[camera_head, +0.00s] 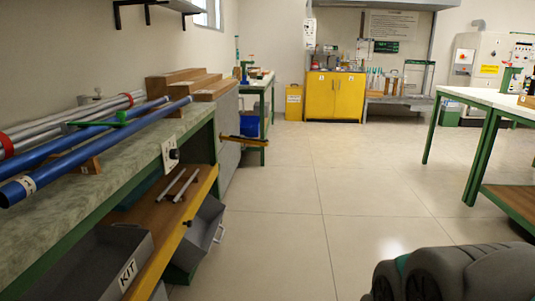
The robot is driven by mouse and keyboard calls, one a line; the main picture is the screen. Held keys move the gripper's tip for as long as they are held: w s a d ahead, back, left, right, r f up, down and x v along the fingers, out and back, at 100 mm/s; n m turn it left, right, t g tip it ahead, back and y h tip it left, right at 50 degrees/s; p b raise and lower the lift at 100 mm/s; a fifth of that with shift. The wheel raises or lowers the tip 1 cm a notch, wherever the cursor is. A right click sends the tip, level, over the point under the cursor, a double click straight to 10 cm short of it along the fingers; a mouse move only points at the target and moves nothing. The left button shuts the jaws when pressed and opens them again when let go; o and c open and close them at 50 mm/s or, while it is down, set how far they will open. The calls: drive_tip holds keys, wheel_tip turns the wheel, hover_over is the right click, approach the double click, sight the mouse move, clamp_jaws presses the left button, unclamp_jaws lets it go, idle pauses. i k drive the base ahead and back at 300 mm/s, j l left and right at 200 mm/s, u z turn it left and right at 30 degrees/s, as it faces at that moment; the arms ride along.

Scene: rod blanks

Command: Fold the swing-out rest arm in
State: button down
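A short yellow-brown bar (244,140) juts out to the right from the far end of the left workbench, over the aisle. It looks like the swing-out rest arm, standing out from the bench; its hinge is too small to make out. My gripper is not in view.
The left workbench (140,150) carries blue tubes (100,150), grey rods and wooden blocks (185,84). Green-legged tables (480,160) stand right. The tiled floor (310,190) between is clear.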

sight(265, 143)
drive_tip(key=i+l+z, duration=0.35)
drive_tip(key=i, duration=0.4)
drive_tip(key=i+z, duration=0.3)
drive_tip(key=i, duration=0.5)
drive_tip(key=i+u, duration=0.15)
drive_tip(key=i, duration=0.35)
drive_tip(key=i+l+u, duration=0.15)
drive_tip(key=i, duration=0.3)
drive_tip(key=i+l+u, duration=0.15)
drive_tip(key=i, duration=0.35)
drive_tip(key=i+l+u, duration=0.1)
drive_tip(key=u, duration=0.3)
drive_tip(key=i+l+u, duration=0.15)
drive_tip(key=i+u, duration=0.25)
drive_tip(key=l+u, duration=0.2)
drive_tip(key=u, duration=0.25)
drive_tip(key=i+l+u, duration=0.15)
drive_tip(key=u, duration=0.25)
drive_tip(key=i+l+u, duration=0.1)
drive_tip(key=l+u, duration=0.3)
drive_tip(key=i+l+u, duration=0.1)
drive_tip(key=l+u, duration=0.95)
drive_tip(key=l, duration=0.2)
drive_tip(key=i+l+u, duration=0.25)
drive_tip(key=i, duration=0.35)
drive_tip(key=i+l+u, duration=0.2)
drive_tip(key=i+l, duration=0.3)
